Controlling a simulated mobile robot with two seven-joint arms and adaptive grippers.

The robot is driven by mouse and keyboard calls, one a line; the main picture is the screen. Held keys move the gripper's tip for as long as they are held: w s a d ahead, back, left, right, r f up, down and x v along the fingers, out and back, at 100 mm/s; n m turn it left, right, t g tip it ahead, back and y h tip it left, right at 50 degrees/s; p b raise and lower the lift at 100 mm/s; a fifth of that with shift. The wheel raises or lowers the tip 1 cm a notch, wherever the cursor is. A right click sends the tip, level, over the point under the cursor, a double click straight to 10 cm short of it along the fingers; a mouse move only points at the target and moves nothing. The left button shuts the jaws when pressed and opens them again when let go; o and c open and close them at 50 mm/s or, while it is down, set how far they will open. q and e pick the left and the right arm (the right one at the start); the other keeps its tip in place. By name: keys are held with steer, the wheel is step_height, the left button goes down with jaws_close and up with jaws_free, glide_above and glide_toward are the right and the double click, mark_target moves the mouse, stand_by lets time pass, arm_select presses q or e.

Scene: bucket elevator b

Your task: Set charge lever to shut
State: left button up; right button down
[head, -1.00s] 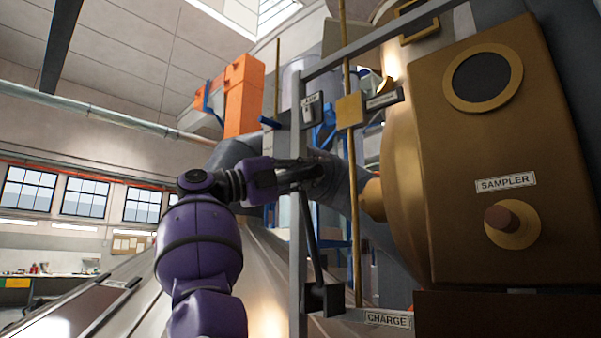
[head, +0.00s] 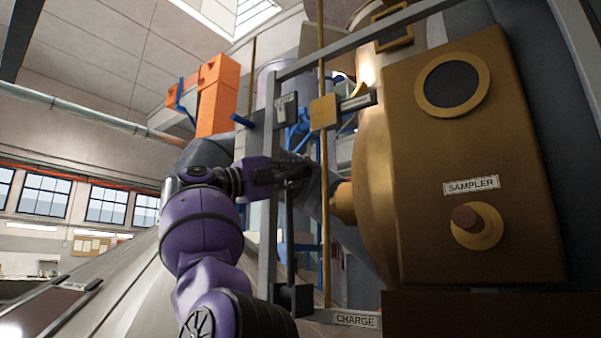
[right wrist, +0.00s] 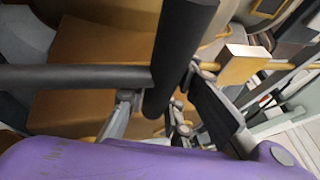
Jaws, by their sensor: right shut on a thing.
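The charge lever (head: 290,230) is a thin dark bar rising from a dark pivot block (head: 292,298) beside the CHARGE label (head: 355,319). It stands nearly upright in the head view. My right gripper (head: 298,171) is shut on its upper end, which the fingers partly hide. In the right wrist view a thick dark grip (right wrist: 178,50) lies between the fingers of my right gripper (right wrist: 165,98), with a dark bar running off to the left. My left gripper is not in view.
A grey frame post (head: 268,200) stands just left of the lever, and a thin brass rod (head: 324,200) just right of it. A brass housing with a SAMPLER knob (head: 465,217) fills the right. An orange box (head: 217,108) is up behind my arm.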

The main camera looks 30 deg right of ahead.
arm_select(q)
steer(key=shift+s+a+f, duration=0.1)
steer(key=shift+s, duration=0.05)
arm_select(e)
steer(key=shift+w+d+f, duration=0.15)
steer(key=shift+w+f, duration=0.15)
steer(key=shift+f, duration=0.4)
steer(key=c, duration=1.6)
jaws_free()
steer(key=shift+d, duration=0.15)
steer(key=shift+r, duration=0.1)
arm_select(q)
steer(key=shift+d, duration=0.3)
arm_select(e)
steer(key=shift+s+r, duration=0.1)
steer(key=shift+r, duration=0.1)
